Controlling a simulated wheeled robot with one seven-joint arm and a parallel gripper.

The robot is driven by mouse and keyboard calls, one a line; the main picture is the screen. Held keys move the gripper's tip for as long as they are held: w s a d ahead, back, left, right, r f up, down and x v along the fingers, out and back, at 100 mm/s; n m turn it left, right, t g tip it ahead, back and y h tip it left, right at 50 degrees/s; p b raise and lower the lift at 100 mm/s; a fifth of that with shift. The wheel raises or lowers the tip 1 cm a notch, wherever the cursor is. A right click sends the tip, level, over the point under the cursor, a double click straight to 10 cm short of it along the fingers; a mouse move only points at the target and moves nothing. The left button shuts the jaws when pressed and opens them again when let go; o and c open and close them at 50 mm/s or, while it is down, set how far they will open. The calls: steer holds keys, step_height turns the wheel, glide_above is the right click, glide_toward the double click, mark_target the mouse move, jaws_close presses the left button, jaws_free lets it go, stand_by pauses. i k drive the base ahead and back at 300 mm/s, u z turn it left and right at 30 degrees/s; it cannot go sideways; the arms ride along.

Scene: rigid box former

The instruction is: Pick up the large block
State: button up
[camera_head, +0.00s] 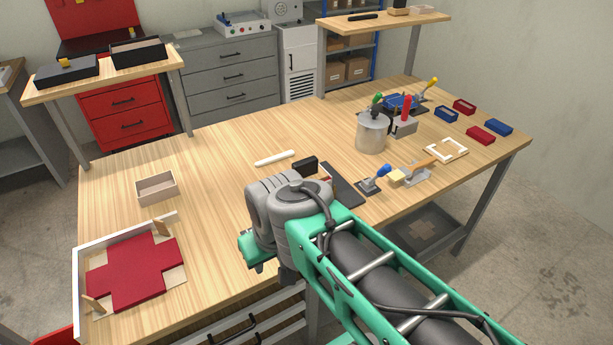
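I cannot tell for sure which thing is the large block. A black block (305,165) stands on the wooden table, just behind the end of my arm and beside a dark flat plate (344,186). A smaller pale block (397,178) lies farther right, near a blue-handled tool. My gripper (258,254) is at the table's front edge, left of these blocks and mostly hidden by my own grey wrist. Its fingertips do not show clearly, so I cannot see whether it is open or holds anything.
A tan open box (156,189) and a white-edged tray (78,290) with a red cross-shaped sheet (135,270) are at left. Small red and blue boxes are at right. The table's middle left is clear.

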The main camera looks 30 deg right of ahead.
mark_target(308, 167)
steer(key=u, duration=3.35)
steer(key=k, duration=0.65)
steer(key=z, duration=1.3)
steer(key=i, duration=0.5)
steer(key=z, duration=0.05)
